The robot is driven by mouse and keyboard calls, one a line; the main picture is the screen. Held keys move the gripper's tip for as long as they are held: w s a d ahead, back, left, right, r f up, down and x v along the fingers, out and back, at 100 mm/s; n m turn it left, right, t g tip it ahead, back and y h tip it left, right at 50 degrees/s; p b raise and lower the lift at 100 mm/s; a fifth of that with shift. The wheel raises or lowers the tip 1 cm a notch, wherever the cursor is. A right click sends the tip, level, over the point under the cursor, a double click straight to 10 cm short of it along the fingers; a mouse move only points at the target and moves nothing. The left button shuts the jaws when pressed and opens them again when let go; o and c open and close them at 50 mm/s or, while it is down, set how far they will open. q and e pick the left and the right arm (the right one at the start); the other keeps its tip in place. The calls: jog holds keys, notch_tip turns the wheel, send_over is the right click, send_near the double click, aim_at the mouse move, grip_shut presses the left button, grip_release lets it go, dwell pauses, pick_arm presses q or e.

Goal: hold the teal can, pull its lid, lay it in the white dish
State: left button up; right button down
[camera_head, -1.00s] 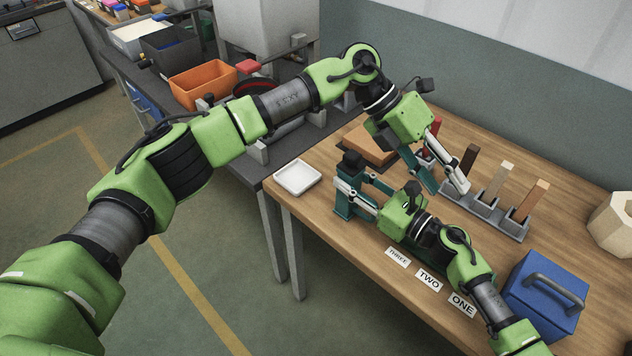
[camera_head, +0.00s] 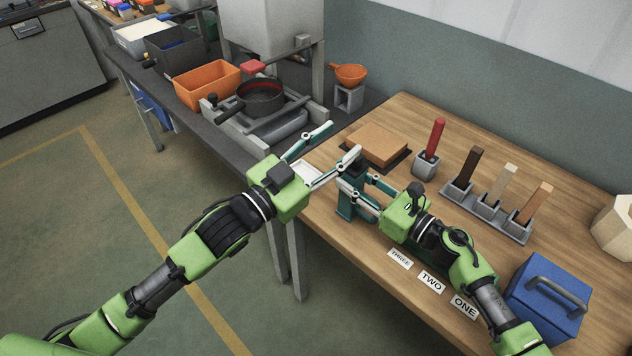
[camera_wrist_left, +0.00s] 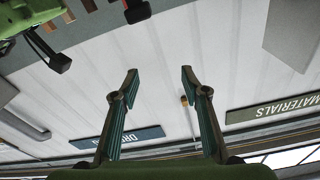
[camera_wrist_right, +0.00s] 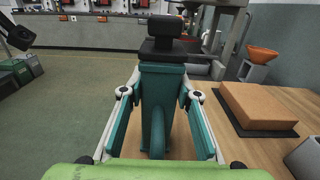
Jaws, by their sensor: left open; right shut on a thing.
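The teal can (camera_head: 346,208) stands upright near the table's left edge. In the right wrist view it is between my right fingers, with its black lid (camera_wrist_right: 163,50) and knob on top. My right gripper (camera_head: 362,190) is shut on the can. My left gripper (camera_head: 343,139) is open and empty, near the can's top; one fingertip overlaps the lid in the head view, and I cannot tell if they touch. The left wrist view shows only empty space between its fingers. The white dish (camera_head: 304,170) lies on the table's left corner, partly hidden behind my left gripper.
Behind the can are a brown block on a dark mat (camera_head: 376,144), a red stick in a grey holder (camera_head: 426,167), and a grey rack (camera_head: 487,210) of sticks. Number cards and a blue box (camera_head: 545,295) lie right. A side bench (camera_head: 240,148) holds bins.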

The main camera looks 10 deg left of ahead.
aim_at(355, 162)
pick_arm(q)
jog(key=s+a+f+n+g+y, duration=0.2)
jog(key=s+a+f+n, duration=0.15)
jog(key=f, duration=0.25)
jog(key=shift+m, duration=0.35)
jog(key=x, duration=0.7)
jog(key=d+x, duration=0.1)
jog(key=x, duration=0.3)
jog(key=shift+s+d+f, duration=0.15)
jog(key=shift+d+f, duration=0.05)
jog(key=shift+f, duration=0.15)
jog(key=c, duration=1)
jog(key=shift+r, duration=0.25)
jog(key=shift+r, duration=0.9)
